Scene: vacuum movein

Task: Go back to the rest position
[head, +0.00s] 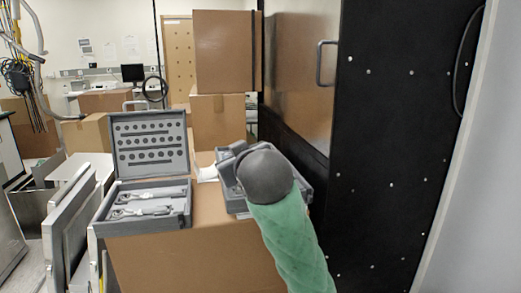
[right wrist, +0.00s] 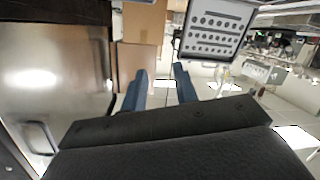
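My right arm (head: 290,235), in a green sleeve with a dark grey rounded joint, reaches in from the bottom of the head view. It hides my right gripper there. In the right wrist view my right gripper (right wrist: 160,92) shows two blue-grey fingers set apart, with only floor seen between them. It is open and empty. My left arm and left gripper are not in view.
An open grey tool case (head: 150,148) with wrenches stands on a cardboard box (head: 190,262). A second grey case (head: 232,200) is partly hidden behind my arm. A black panel (head: 400,150) stands close on the right. Folded metal frames (head: 70,235) stand left.

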